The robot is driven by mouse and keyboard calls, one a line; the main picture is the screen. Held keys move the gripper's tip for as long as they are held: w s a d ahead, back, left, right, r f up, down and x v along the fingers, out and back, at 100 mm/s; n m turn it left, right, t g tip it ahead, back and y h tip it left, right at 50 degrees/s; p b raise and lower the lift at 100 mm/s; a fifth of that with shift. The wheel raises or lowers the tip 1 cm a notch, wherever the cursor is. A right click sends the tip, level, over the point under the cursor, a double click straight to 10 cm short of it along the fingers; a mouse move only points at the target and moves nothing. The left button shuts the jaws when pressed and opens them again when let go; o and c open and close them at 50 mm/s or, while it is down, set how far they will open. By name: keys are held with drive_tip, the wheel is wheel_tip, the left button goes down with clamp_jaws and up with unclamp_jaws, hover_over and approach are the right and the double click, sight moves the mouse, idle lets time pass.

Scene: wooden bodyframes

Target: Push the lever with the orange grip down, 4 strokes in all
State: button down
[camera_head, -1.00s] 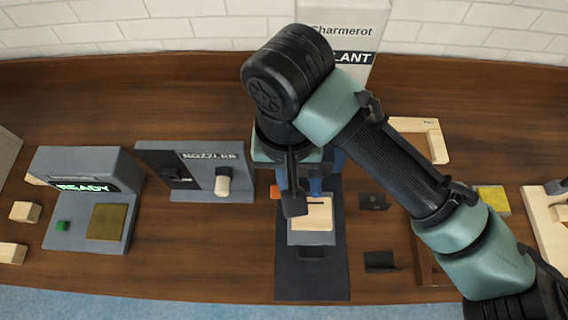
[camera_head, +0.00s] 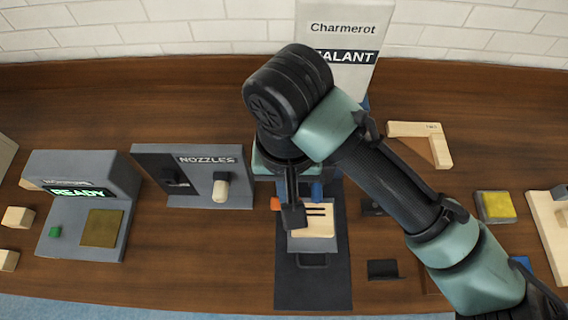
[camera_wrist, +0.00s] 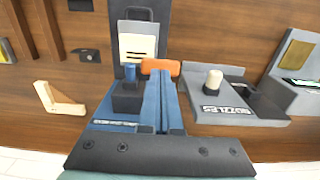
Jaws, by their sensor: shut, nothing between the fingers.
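The lever's orange grip (camera_wrist: 161,67) lies crosswise just beyond the tips of my shut, empty gripper (camera_wrist: 160,78) in the wrist view. The fingertips overlap its near edge there; I cannot tell whether they touch. In the head view, only the left end of the orange grip (camera_head: 275,203) shows beside the dark end of my arm. My fingers are mostly hidden there. Past the grip is a pale wooden piece (camera_wrist: 138,48) with dark lines, on a grey holder over a dark base plate (camera_head: 312,288). A blue cylinder (camera_wrist: 129,74) stands left of my fingers.
The grey NOZZLES stand (camera_head: 200,182) with a pale knob is close left in the head view. A grey READY box (camera_head: 88,230) is farther left. A wooden angle piece (camera_head: 440,150) and a yellow-topped block (camera_head: 497,206) lie right. A Charmerot sign stands behind.

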drive_tip(key=shift+r+p, duration=2.85)
drive_tip(key=shift+r, duration=0.3)
drive_tip(key=shift+f, duration=0.15)
drive_tip(key=shift+f+b, duration=2.7)
drive_tip(key=shift+f, duration=0.6)
wheel_tip(320, 180, up, 7)
drive_tip(key=p, duration=0.7)
drive_tip(key=shift+p, duration=0.35)
drive_tip(key=shift+f, duration=0.1)
drive_tip(key=shift+f, duration=0.15)
